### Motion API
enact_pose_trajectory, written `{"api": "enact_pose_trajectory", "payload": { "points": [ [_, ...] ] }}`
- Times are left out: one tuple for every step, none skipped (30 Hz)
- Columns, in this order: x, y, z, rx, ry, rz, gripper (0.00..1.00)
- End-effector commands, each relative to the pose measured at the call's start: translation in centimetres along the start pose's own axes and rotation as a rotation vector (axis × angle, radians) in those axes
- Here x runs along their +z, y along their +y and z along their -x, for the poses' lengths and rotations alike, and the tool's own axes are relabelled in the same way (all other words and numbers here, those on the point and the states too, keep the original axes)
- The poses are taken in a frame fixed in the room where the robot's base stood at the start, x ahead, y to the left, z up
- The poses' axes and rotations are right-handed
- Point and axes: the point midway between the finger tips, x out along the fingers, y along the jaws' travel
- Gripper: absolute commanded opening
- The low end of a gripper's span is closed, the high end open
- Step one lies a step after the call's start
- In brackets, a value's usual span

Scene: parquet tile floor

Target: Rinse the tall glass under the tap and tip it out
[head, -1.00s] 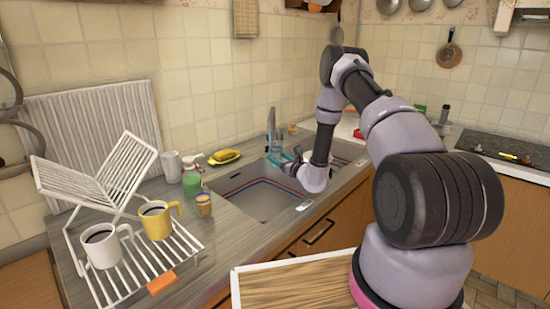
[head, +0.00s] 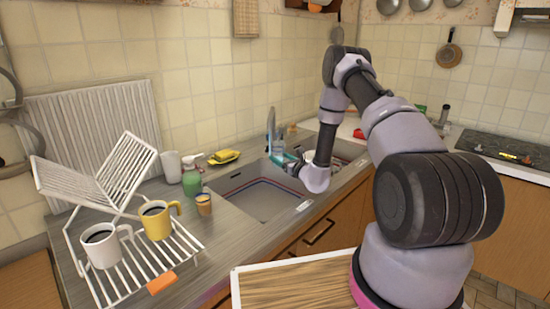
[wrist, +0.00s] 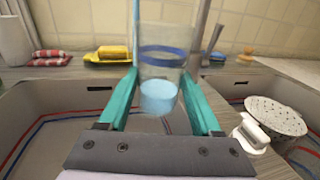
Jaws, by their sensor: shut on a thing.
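The tall glass (wrist: 163,62) is clear, with a dark blue band and pale blue at its bottom; I cannot tell whether that is liquid or coloured glass. My gripper (wrist: 160,78) has teal fingers, shut on the glass from both sides. The glass looks near upright in the wrist view. In the head view my gripper (head: 282,158) is over the sink's back edge, and the glass is small there. The grey tap (head: 271,121) rises at the back of the sink (head: 262,200). In the wrist view, a grey upright, probably the tap (wrist: 202,30), stands behind the glass.
A yellow sponge on a dish (head: 224,156), a green bottle (head: 191,180) and a small jar (head: 204,204) stand left of the sink. A rack (head: 185,255) with two mugs is further left. A speckled white bowl-like thing (wrist: 275,117) lies in the right basin.

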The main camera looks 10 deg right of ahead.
Motion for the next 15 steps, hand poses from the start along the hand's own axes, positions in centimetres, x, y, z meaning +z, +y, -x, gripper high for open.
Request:
{"api": "enact_pose_trajectory", "payload": {
  "points": [
    [0.0,0.1,0.3,0.0,0.0,0.0,0.0],
    [0.0,0.2,0.5,0.001,0.0,0.0,0.0],
    [0.0,0.3,0.8,0.001,0.0,-0.001,0.0],
    [0.0,0.4,1.0,0.0,0.0,-0.002,0.0],
    [0.0,0.4,1.2,0.0,0.001,-0.001,0.0],
    [0.0,0.5,1.5,0.0,0.001,0.0,0.0],
    [0.0,0.6,1.8,-0.001,0.0,-0.001,0.0],
    [0.0,0.7,2.0,-0.001,0.0,-0.002,0.0],
    [0.0,0.8,2.3,0.0,0.001,-0.002,0.0],
    [0.0,0.9,2.5,0.0,0.001,-0.001,0.0],
    [0.0,1.0,2.8,0.0,0.0,-0.001,0.0],
    [0.0,1.1,3.1,-0.001,0.0,-0.002,0.0],
    [0.0,1.1,3.3,-0.001,0.001,-0.002,0.0],
    [0.0,1.2,3.5,-0.001,0.001,-0.001,0.0],
    [0.0,1.3,3.8,-0.001,0.0,-0.001,0.0]
  ]
}}
